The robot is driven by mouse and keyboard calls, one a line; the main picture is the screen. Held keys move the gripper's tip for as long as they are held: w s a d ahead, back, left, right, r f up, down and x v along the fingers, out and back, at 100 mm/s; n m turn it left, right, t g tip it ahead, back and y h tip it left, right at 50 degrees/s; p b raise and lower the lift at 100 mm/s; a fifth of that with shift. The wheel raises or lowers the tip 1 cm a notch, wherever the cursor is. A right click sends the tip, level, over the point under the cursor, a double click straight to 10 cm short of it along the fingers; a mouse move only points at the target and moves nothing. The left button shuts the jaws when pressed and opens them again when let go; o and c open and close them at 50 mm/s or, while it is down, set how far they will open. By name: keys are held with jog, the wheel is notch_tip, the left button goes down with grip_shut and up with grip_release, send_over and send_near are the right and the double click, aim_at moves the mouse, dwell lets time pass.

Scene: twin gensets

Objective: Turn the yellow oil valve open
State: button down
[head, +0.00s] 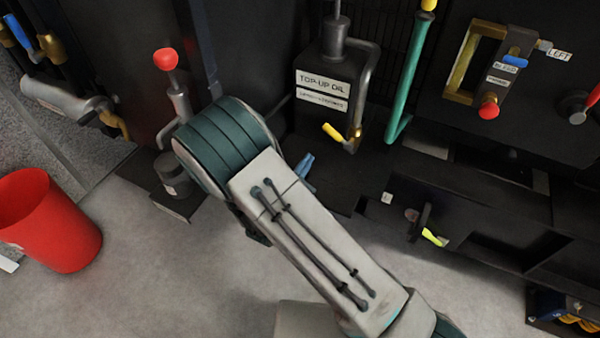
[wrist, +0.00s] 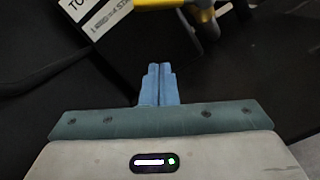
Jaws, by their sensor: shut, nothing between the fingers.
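The yellow oil valve handle (head: 333,132) sits on a brass valve at the lower end of a grey pipe, below a "TOP-UP OIL" label (head: 322,83). The handle points left and slightly up from the brass body (head: 355,136). In the wrist view, part of the yellow handle (wrist: 160,3) shows at the top edge, just beyond my fingertips. My gripper (head: 307,160) has blue fingers and is below and left of the handle, apart from it. In the wrist view, its fingers (wrist: 158,68) are together with nothing between them.
A red-knobbed grey fitting (head: 166,60) stands at the left of my arm. A green pipe (head: 410,80) runs down right of the valve. A lower yellow-green handle (head: 434,238) sticks out at the right. A red bin (head: 50,220) stands on the floor at far left.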

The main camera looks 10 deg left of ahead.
aim_at(312, 171)
jog(key=x, duration=0.4)
jog(key=shift+b, duration=0.35)
jog(key=shift+d+r, duration=0.3)
jog(key=shift+r, duration=0.2)
jog(key=shift+d+r, duration=0.3)
jog(key=shift+r, duration=0.2)
jog(key=shift+d+r, duration=0.5)
jog(key=shift+r, duration=0.25)
jog(key=shift+a, duration=0.1)
